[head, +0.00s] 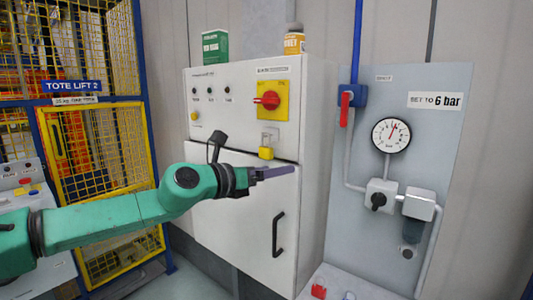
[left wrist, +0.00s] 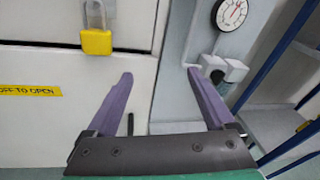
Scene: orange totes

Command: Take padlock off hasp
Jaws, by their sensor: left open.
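The yellow padlock (head: 266,153) hangs from the grey hasp (head: 270,134) on the white cabinet's front, below the red rotary switch. In the left wrist view the padlock (left wrist: 96,42) is at the upper left with its shackle upward, and the top of the shackle is cut off by the frame edge. My left gripper (head: 287,171) is in front of the cabinet, just below the padlock and a little to its right. In the left wrist view its purple fingers (left wrist: 160,74) are spread, with nothing between them. My right gripper is in neither view.
The white cabinet (head: 220,225) has a black door handle (head: 278,234) below my left gripper. The red switch on its yellow plate (head: 267,100) is above the hasp. A gauge panel (head: 440,150) with pipes stands right. A yellow mesh cage (head: 100,160) stands left.

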